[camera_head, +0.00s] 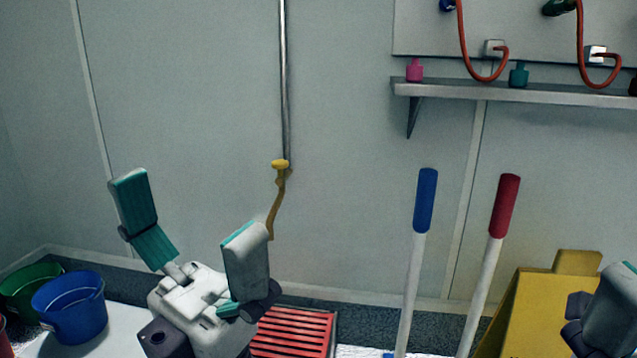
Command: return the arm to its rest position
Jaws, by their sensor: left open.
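My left gripper (188,212) is at the lower left, white and grey with teal finger pads. Its two fingers stand wide apart and point up, with nothing between them. One finger is in front of the lower end of a yellow-brown cord (277,200) that hangs on the wall; I cannot tell whether they touch. My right gripper (603,318) shows only in part at the lower right edge, in front of a yellow object. Its fingers are cut off by the frame, so its opening cannot be judged.
A blue bucket (75,312) and a green bucket (30,288) stand at the left. A red grate (293,333) lies below. A blue-gripped pole (425,200), a red-gripped pole (505,205) and a yellow stand (530,310) are at the right. A metal shelf (550,95) is on the wall.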

